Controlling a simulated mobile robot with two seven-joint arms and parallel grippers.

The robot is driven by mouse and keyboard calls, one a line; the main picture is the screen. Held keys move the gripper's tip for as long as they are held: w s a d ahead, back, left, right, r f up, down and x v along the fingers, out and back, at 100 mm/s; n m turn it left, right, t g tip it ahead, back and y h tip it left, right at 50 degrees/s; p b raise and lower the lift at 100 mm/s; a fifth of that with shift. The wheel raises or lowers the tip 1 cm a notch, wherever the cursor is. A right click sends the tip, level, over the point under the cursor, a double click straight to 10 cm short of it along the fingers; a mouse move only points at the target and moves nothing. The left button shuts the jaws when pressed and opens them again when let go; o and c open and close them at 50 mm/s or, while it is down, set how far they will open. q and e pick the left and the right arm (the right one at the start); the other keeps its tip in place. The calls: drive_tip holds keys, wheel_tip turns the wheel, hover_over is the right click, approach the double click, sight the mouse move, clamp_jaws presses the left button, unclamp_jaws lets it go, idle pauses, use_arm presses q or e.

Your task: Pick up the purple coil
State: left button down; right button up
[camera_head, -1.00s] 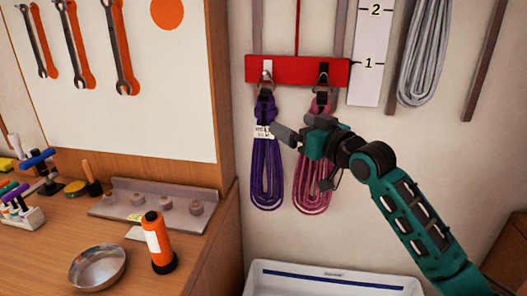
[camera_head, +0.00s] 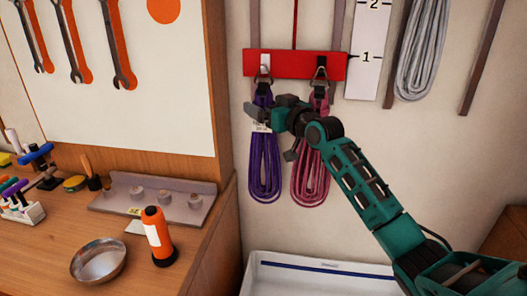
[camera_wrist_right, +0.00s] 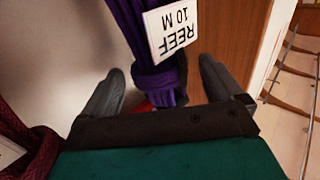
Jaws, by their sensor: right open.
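The purple coil (camera_head: 264,165) hangs from a hook on the red rack (camera_head: 295,65) in the head view. In the right wrist view the purple coil (camera_wrist_right: 160,75) runs between my two fingers, with a white tag (camera_wrist_right: 181,25) reading "REEF 10 M". My right gripper (camera_head: 256,115) is at the coil's upper part, and its dark fingers (camera_wrist_right: 160,95) stand open on either side of the coil. Whether a finger touches the coil I cannot tell. My left gripper is not in view.
A pink coil (camera_head: 311,175) hangs just right of the purple one, behind my right arm. A grey coil (camera_head: 417,50) hangs farther right. A white tray (camera_head: 310,275) stands below. A workbench with an orange bottle (camera_head: 157,236) and a metal bowl (camera_head: 98,262) is at left.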

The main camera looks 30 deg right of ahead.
drive_tip(key=shift+c, duration=0.3)
clamp_jaws()
idle(0.6)
drive_tip(key=shift+r, duration=0.15)
